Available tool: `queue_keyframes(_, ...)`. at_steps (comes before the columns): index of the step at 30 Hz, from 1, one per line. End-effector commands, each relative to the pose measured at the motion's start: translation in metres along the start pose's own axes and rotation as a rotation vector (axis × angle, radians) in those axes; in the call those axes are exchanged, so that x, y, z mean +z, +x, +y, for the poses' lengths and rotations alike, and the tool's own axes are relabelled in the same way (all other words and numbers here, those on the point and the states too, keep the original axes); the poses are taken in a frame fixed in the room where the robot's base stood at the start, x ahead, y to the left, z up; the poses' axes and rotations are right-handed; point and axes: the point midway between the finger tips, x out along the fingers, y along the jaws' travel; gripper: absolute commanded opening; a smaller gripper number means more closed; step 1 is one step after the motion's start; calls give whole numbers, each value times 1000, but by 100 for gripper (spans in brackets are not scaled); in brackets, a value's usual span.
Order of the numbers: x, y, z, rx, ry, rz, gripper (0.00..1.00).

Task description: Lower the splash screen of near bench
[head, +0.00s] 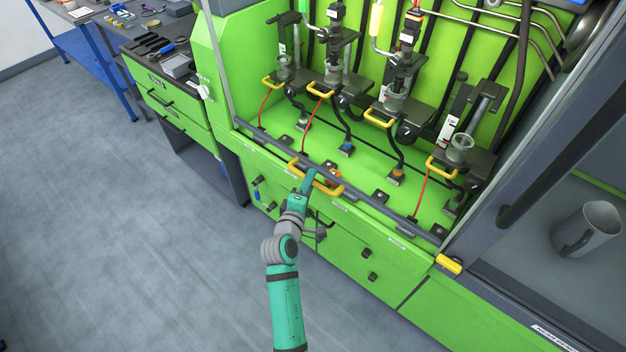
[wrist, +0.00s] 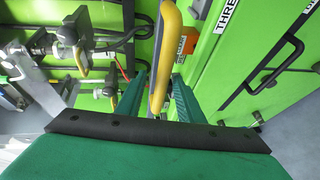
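A green bench carries a row of injector stations. A dark bar (head: 376,204), apparently the splash screen's lower edge, runs low along its front; any clear pane above is hard to make out. A yellow handle (head: 327,188) sits on this bar. My gripper (head: 310,181) reaches it from the front. In the wrist view the yellow handle (wrist: 161,58) passes between the fingers of my gripper (wrist: 159,82), with gaps on both sides. The gripper looks open around it, not clamped. A label apparently reading NEAR BENCH (head: 554,337) is at the lower right.
Several smaller yellow handles, such as one at a station (head: 378,117), stand behind the bar. Green drawers with dark knobs lie below. A grey mug (head: 588,229) stands right, beyond a dark post. A tool-covered cabinet (head: 165,98) is left. Open floor (head: 110,220) lies left.

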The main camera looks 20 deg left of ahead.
Motion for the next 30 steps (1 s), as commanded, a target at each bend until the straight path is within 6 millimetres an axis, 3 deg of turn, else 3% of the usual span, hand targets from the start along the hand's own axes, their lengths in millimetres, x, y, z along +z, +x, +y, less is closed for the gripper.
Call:
queue_keyframes(12, 7, -72, 0, -1, 2, -11, 34)
queue_keyframes(18, 7, -87, 1, 0, 2, -12, 34)
queue_keyframes(26, 7, -89, 0, 0, 1, -11, 34)
queue_keyframes(27, 6, -89, 0, 0, 1, -11, 32)
queue_keyframes(30, 6, -89, 0, 0, 1, -10, 8)
